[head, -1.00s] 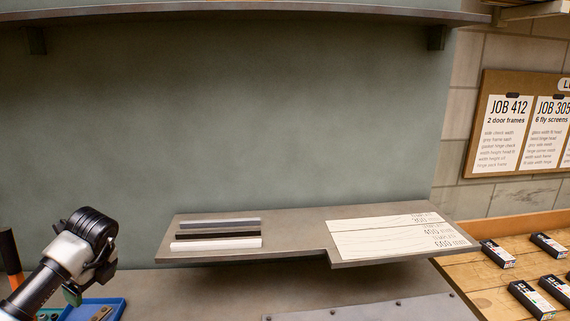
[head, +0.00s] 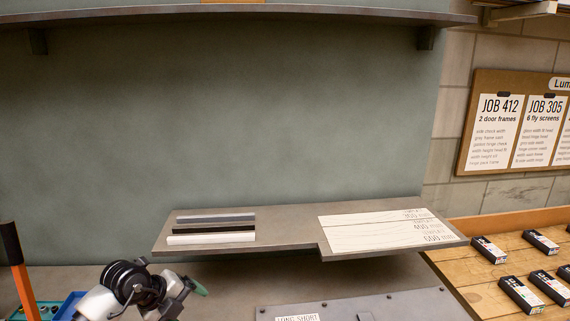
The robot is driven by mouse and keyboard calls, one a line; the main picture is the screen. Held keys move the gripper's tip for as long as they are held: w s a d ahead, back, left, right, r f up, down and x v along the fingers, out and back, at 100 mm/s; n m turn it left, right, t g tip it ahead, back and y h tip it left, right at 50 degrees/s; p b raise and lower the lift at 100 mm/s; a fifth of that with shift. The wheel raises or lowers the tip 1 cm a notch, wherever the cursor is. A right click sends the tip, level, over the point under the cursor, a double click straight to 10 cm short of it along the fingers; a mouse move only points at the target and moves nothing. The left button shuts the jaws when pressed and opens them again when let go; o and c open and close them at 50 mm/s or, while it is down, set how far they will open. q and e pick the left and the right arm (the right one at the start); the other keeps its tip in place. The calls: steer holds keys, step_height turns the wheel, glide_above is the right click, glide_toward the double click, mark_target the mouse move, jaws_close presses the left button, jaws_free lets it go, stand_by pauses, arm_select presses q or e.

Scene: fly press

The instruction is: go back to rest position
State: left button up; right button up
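My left arm (head: 135,290) comes in at the lower left of the head view. Its wrist is above the bench, in front of the shelf's left part. The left gripper's fingers are not clearly seen, so I cannot tell whether they are open or shut. My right gripper is not in view.
A grey shelf (head: 285,240) holds several thin strips (head: 212,228) and white labelled template sheets (head: 390,231). A metal plate (head: 400,308) lies below it. A blue tray (head: 68,306) and an orange-handled tool (head: 18,265) are at left. Small dark boxes (head: 520,294) lie on a wooden surface at right.

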arm_select(q)
steer(key=s+d+r+t+h, duration=0.2)
steer(key=s+d+r+h, duration=0.1)
steer(key=d+h, duration=0.55)
steer(key=s+d+r+n+t, duration=0.2)
steer(key=s+r+n+t, duration=0.2)
steer(key=r+n+t, duration=0.4)
steer(key=s+a+f+n+y, duration=0.8)
steer(key=a+f+n+y, duration=0.45)
steer(key=n+y, duration=0.45)
steer(key=s+d+f+g+h, duration=0.2)
steer(key=s+f+g, duration=0.35)
steer(key=s, duration=0.35)
steer(key=s+d+f+g+h, duration=0.1)
steer(key=s+f+g, duration=0.4)
steer(key=s, duration=0.5)
step_height(320, 180, down, 27)
steer(key=g+b, duration=0.2)
steer(key=b, duration=0.3)
steer(key=s+f+b, duration=0.1)
steer(key=s+f, duration=0.4)
steer(key=f, duration=0.3)
steer(key=s+a+f+g+b, duration=0.1)
steer(key=s+f+b, duration=0.1)
steer(key=s+f, duration=0.3)
steer(key=s+a+f+b, duration=0.1)
steer(key=s+f, duration=0.4)
steer(key=f, duration=0.6)
steer(key=shift+s+a+b, duration=0.25)
steer(key=shift+b, duration=0.2)
